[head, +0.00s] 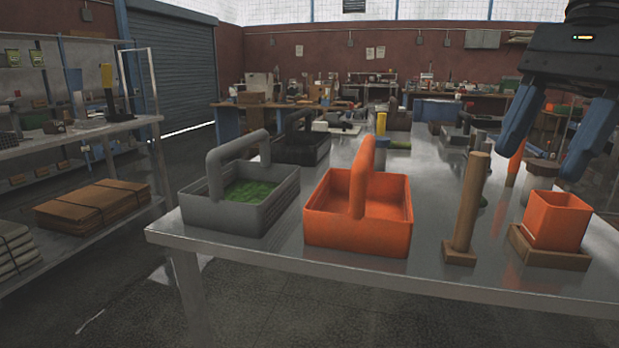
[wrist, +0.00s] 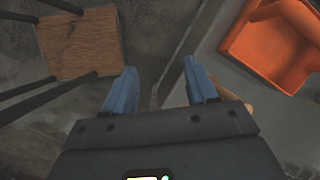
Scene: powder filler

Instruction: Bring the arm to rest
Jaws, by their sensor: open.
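My gripper (head: 556,128) is at the upper right of the head view, above the right part of the table. Its two blue fingers are spread apart and nothing is between them. In the wrist view the open fingers (wrist: 160,92) point past the table's edge, with dark floor showing between them. An orange square cup (head: 558,220) on a wooden base stands on the table below and near the gripper. A wooden post (head: 468,205) on a square foot stands left of the cup.
An orange caddy (head: 358,232) and a grey caddy (head: 238,212) with green contents stand on the metal table (head: 420,268). A black caddy (head: 302,148) is behind them. A wooden-topped stool (wrist: 80,45) is on the floor in the wrist view. Shelves (head: 90,215) stand at left.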

